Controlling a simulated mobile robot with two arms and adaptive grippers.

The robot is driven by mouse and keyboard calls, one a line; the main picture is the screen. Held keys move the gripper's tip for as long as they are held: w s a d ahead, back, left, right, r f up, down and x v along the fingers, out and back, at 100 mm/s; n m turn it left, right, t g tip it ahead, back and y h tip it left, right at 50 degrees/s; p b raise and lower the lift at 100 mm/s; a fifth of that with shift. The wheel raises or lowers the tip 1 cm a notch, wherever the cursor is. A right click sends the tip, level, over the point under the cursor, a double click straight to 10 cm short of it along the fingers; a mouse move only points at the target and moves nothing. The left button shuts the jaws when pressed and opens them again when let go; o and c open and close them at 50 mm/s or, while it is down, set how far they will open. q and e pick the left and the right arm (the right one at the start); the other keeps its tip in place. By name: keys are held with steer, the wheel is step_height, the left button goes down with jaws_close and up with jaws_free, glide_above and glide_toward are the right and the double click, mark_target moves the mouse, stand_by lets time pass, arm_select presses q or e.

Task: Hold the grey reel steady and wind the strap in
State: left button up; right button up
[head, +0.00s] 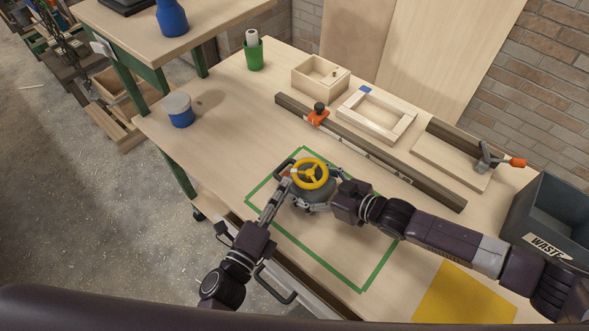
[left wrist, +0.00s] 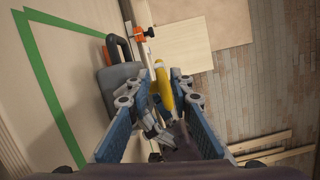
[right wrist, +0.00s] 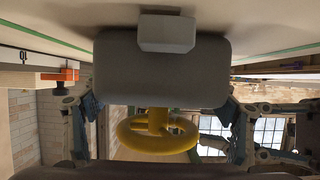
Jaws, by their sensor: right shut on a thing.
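The grey reel (head: 319,198) sits inside the green taped outline (head: 367,285) on the bench, with a yellow handwheel (head: 325,174) on top. My right gripper (head: 334,194) is shut on the reel from the right; the grey body (right wrist: 160,75) lies between its fingers in the right wrist view. My left gripper (head: 284,180) is at the left side of the wheel. Its fingers stand apart in the left wrist view, with a yellow part of the wheel (left wrist: 165,92) between their tips; firm contact cannot be made out. I cannot make out the strap.
A long dark rail (head: 400,165) with an orange clamp (head: 318,115) lies behind the reel. A wooden frame (head: 378,130) and box (head: 312,85) are farther back. A dark waste bin (head: 530,205) and yellow sheet (head: 465,295) are at right.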

mark_target(294, 169)
arm_select(q)
steer(key=x, duration=0.6)
steer(key=shift+w+d, duration=0.15)
steer(key=shift+w, duration=0.2)
jaws_close()
